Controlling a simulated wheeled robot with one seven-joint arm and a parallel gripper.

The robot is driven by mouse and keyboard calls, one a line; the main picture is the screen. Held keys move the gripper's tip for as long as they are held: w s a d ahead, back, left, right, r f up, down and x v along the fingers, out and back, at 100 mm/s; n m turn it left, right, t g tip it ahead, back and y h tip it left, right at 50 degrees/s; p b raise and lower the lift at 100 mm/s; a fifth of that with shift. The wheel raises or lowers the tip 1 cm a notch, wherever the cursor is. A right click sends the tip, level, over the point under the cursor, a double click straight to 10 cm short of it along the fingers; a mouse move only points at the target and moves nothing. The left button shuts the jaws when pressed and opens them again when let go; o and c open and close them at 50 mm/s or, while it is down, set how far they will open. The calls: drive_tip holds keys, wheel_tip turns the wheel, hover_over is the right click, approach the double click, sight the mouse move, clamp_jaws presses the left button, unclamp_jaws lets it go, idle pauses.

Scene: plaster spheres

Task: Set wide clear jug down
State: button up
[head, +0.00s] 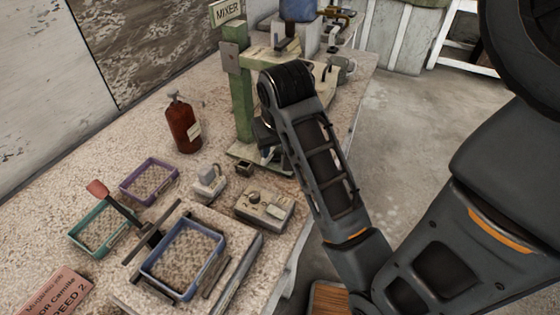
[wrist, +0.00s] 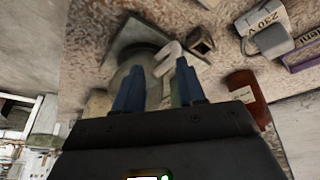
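My gripper (wrist: 160,68) points down at the mixer's base plate (wrist: 128,36) in the wrist view, its two dark blue fingers apart. A pale curved piece (wrist: 167,52) shows between and just beyond the fingertips. In the head view my arm hides most of the gripper, which is low beside the mixer's green post (head: 241,105).
A brown bottle (head: 184,124) stands left of the mixer and shows in the wrist view (wrist: 246,92). A small dark cup (head: 244,168), a grey device (head: 209,181) and a control box (head: 264,206) are near.

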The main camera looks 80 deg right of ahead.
drive_tip(key=shift+s+a, duration=0.35)
drive_tip(key=shift+a, duration=0.35)
drive_tip(key=shift+s+a, duration=0.35)
drive_tip(key=shift+a, duration=0.3)
drive_tip(key=shift+s+a, duration=0.35)
drive_tip(key=shift+a, duration=0.35)
